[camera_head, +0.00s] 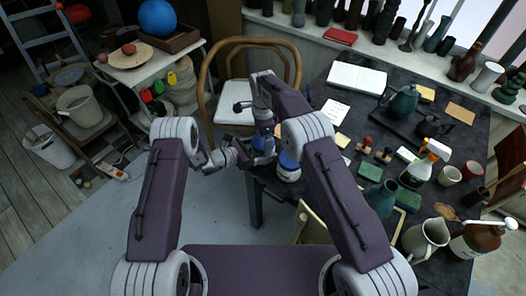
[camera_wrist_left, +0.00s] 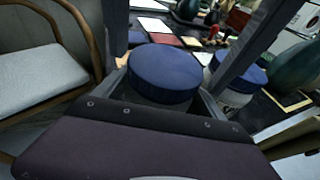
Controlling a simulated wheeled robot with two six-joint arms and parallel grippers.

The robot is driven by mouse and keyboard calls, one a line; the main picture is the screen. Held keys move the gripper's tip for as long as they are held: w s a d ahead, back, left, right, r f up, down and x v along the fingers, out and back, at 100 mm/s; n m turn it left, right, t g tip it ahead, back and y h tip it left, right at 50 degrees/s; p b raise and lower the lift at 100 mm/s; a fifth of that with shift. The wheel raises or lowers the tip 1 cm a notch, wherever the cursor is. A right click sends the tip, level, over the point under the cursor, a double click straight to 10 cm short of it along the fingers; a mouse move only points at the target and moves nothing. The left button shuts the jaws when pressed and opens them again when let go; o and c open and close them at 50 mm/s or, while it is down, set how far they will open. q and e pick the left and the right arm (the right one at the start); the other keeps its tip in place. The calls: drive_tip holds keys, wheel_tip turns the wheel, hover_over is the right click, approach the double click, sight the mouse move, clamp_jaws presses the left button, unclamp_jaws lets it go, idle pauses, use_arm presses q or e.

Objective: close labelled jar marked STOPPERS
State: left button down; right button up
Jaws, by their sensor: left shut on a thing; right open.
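My left gripper (camera_head: 256,156) is shut on a round piece with a blue top (camera_wrist_left: 165,72). In the left wrist view the blue top sits between its fingers, over a paler part mostly hidden by the gripper body. I cannot tell whether top and pale part are joined. My right gripper (camera_head: 265,126) is open, just above it in the head view. Grey bars flank the blue top in the left wrist view and look like right fingers. A pale jar with a blue top (camera_head: 288,168) stands on the table's near left edge. No STOPPERS label is readable.
The dark table (camera_head: 335,130) is crowded on its right with a teal jug (camera_head: 382,198), a cream pitcher (camera_head: 425,237) and bottles. A wooden chair (camera_head: 236,92) with a pale seat stands close behind the grippers.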

drive_tip(key=shift+r, duration=2.25)
drive_tip(key=shift+c, duration=0.4)
